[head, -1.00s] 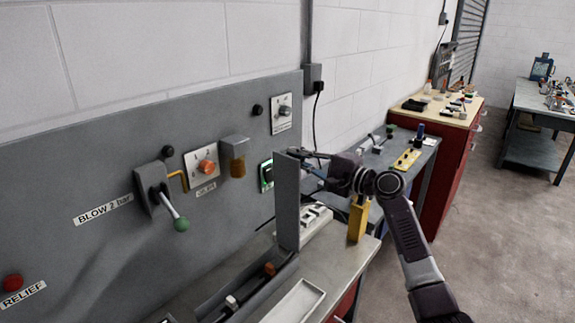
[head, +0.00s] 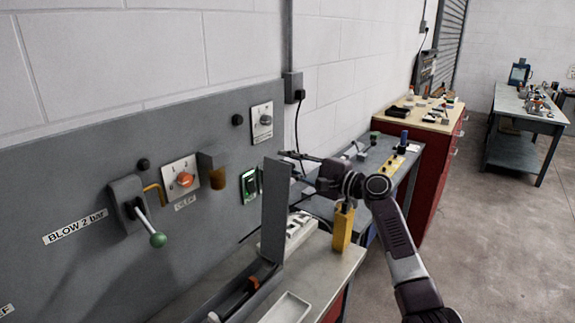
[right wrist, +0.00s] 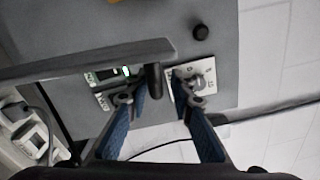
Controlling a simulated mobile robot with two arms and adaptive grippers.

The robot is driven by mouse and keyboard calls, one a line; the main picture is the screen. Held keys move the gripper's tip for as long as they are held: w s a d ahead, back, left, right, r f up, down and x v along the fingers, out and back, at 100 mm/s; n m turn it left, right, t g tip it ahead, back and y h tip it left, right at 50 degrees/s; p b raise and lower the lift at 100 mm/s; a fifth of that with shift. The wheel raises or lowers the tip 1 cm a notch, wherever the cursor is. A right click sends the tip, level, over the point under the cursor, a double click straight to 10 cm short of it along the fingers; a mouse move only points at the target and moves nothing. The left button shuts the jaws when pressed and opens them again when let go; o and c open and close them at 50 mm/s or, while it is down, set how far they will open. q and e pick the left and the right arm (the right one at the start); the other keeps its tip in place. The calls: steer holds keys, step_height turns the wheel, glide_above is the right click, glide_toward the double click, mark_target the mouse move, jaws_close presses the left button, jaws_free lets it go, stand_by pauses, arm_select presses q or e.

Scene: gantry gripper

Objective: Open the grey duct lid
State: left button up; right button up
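The grey duct lid (head: 275,212) stands upright at the right end of the long grey duct (head: 250,297) on the bench. In the right wrist view the lid (right wrist: 90,63) crosses the upper left edge-on, with a black knob (right wrist: 153,80) at its end. My right gripper (head: 298,157) is at the lid's top edge. In the right wrist view my right gripper (right wrist: 161,90) has its two fingers apart, with the knob between their tips. A gap shows between the knob and the right finger; contact on the left is unclear. My left gripper is not in view.
A grey wall panel carries a green-knobbed lever (head: 157,239), an orange rotary switch (head: 185,180) and a grey dial (head: 265,119). A white tray (head: 287,308) and a yellow block (head: 342,228) are on the bench. Open floor (head: 490,250) lies to the right.

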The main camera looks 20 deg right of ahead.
steer(key=shift+f, duration=0.1)
steer(key=shift+s+d+f, duration=0.1)
steer(key=shift+s+d, duration=0.15)
steer(key=shift+s, duration=0.05)
steer(key=v, duration=1.1)
steer(key=shift+s, duration=0.15)
